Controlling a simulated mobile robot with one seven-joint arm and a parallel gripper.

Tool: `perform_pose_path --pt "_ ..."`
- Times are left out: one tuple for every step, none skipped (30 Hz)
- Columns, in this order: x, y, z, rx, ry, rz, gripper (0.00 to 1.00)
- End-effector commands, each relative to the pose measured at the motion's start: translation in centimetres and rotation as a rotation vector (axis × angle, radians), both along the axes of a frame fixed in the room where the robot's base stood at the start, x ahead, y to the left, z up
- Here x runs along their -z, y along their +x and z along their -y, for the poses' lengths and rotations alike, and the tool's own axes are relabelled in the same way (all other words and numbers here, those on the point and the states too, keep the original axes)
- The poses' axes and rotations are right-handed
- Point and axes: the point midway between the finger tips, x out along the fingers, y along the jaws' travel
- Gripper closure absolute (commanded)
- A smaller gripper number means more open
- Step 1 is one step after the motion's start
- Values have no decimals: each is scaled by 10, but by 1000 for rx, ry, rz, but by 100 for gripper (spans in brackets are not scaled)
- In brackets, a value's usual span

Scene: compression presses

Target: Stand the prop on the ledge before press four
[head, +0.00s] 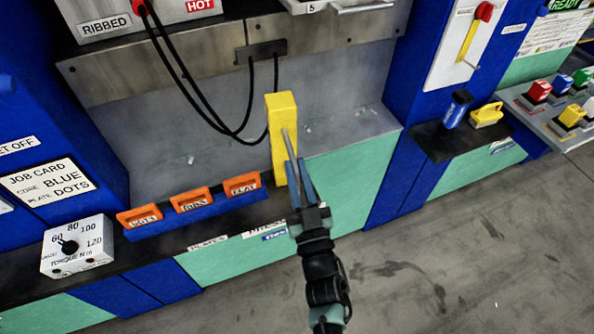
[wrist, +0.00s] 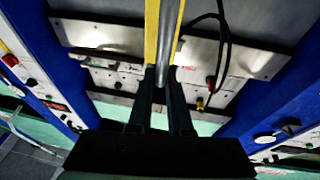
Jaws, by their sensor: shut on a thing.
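The prop is a yellow upright block with a grey bar along its front. It stands near vertical in the head view (head: 281,112), before the press bay. My gripper (head: 297,180) is shut on the prop's grey bar, coming from below right. The wrist view shows the grey bar (wrist: 169,45) between my two dark fingers (wrist: 162,92), with yellow on both sides. The dark ledge (head: 160,255) runs along the bay's front. The prop's foot is near the ledge's edge; I cannot tell whether it touches. No number four label is readable.
Orange tiles (head: 190,200) sit in a blue rack left of the prop. A torque box (head: 78,245) stands at the ledge's left end. Black cables (head: 205,110) hang behind the prop. A blue item (head: 456,108) and a yellow item (head: 486,115) lie on the right shelf.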

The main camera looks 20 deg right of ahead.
Motion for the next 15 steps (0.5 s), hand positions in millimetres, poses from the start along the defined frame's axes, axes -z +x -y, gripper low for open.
perform_pose_path --pt "-4 1 0 -2 -2 10 100" --pt "-4 1 0 -2 -2 10 100" --pt "-4 1 0 -2 -2 10 100" --pt "-4 1 0 -2 -2 10 100" --pt "-4 1 0 -2 -2 10 100" --pt "-4 1 0 -2 -2 10 100" --pt "-4 1 0 -2 -2 10 100" --pt "-4 1 0 -2 -2 10 77" --pt "-4 0 0 -2 -1 9 70" --pt "-3 0 0 -1 -1 8 65" --pt "-3 0 0 -1 -1 7 59" --pt "-3 0 0 -1 -1 6 52" --pt "-2 0 0 -1 -1 5 48" --pt "-2 0 0 -1 -1 5 48" --pt "-2 0 0 -1 -1 4 48"
